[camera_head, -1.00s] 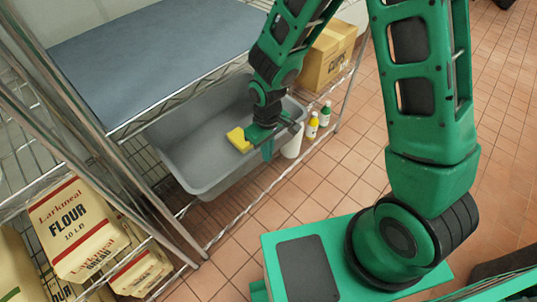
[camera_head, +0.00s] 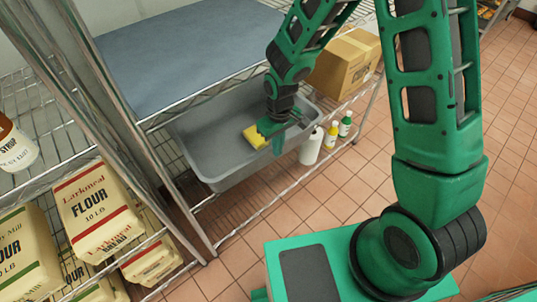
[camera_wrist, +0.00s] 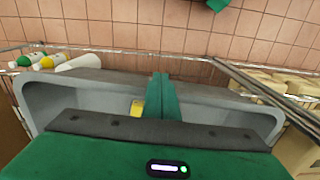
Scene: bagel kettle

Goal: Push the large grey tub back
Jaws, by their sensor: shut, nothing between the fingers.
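The large grey tub (camera_head: 205,166) sits on the lower wire shelf, under the blue-grey top. Its inside shows in the wrist view (camera_wrist: 45,95). My gripper (camera_head: 276,142) is at the tub's front side, near the rim, and points down. In the wrist view the two green fingers (camera_wrist: 160,90) are together with nothing between them, and they overlap the tub's wall. I cannot tell whether they touch it. A small yellow block (camera_head: 255,136) shows in the tub beside my gripper, and also in the wrist view (camera_wrist: 137,108). My wrist hides part of the tub.
A cardboard box (camera_head: 345,64) stands right of the tub, with a white roll (camera_head: 311,146) and bottles (camera_head: 331,137) in front. A metal post (camera_head: 175,185) stands left, beside flour bags (camera_head: 96,207).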

